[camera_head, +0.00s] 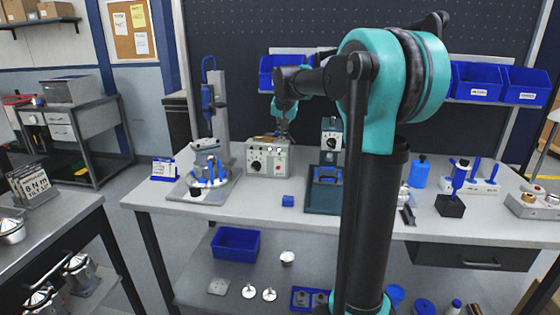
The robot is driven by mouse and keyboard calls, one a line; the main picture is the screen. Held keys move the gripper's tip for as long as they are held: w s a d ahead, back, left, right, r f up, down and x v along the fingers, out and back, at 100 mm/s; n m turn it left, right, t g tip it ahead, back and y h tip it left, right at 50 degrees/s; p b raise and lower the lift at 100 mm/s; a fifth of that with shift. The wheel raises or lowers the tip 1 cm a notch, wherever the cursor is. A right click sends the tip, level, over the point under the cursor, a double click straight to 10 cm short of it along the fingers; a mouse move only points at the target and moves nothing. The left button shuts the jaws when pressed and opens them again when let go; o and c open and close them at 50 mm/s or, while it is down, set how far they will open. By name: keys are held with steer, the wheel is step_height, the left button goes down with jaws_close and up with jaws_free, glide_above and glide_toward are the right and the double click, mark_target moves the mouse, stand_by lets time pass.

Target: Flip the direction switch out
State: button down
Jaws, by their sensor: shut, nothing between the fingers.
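A beige control box (256,169) stands toward the back of the workbench, left of centre. Its front has a dark round knob and several small controls. I cannot tell which of these is the direction switch, or its position. My gripper (284,138) is at the top right of the box in the picture, pointing down, small and partly dark against the backboard. It appears shut and empty. I cannot tell whether it touches the box.
Left of the box is a grey stand (221,118) with blue parts. Right of it is a dark unit (327,196) with a blue handle and a dial panel (331,139). A small blue block (288,200) lies in front. The bench's front left is mostly clear.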

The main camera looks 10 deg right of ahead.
glide_above(279, 168)
steer(key=w+d, duration=0.1)
step_height(279, 168, down, 9)
steer(key=f, duration=0.3)
steer(key=shift+s+a, duration=0.35)
steer(key=shift+s, duration=0.05)
steer(key=shift+s+a+f, duration=0.1)
steer(key=shift+f, duration=0.2)
steer(key=shift+s, duration=0.1)
steer(key=shift+s+f+t, duration=0.1)
steer(key=shift+f+t, duration=0.05)
steer(key=shift+t, duration=0.25)
